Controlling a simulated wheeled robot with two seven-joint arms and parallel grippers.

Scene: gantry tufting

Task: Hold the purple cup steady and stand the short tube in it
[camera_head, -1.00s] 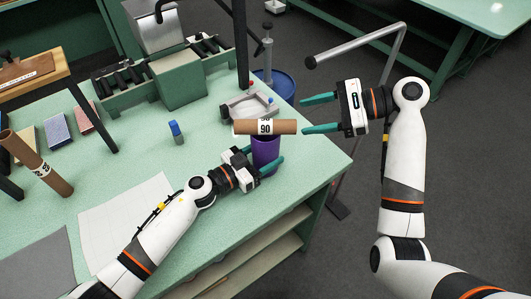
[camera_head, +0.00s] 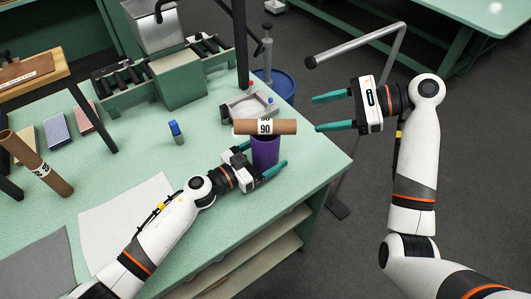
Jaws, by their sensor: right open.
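The purple cup (camera_head: 265,152) stands upright near the right edge of the green table. The short tube (camera_head: 283,127), brown cardboard with a white label reading 90, lies on its side across the cup's top. My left gripper (camera_head: 263,157) is open low around the cup, one teal finger on each side; the cup hides part of the far finger. I cannot tell whether the fingers touch it. My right gripper (camera_head: 333,112) is open and empty, to the right of the tube and apart from it, with its fingers pointing left.
A longer brown tube (camera_head: 37,163) leans at the left. A blue glue stick (camera_head: 176,132) stands mid-table. A grey tray (camera_head: 247,107) sits behind the cup. A bent metal bar (camera_head: 355,45) rises beyond the table's right edge. A paper sheet (camera_head: 120,218) lies at the front left.

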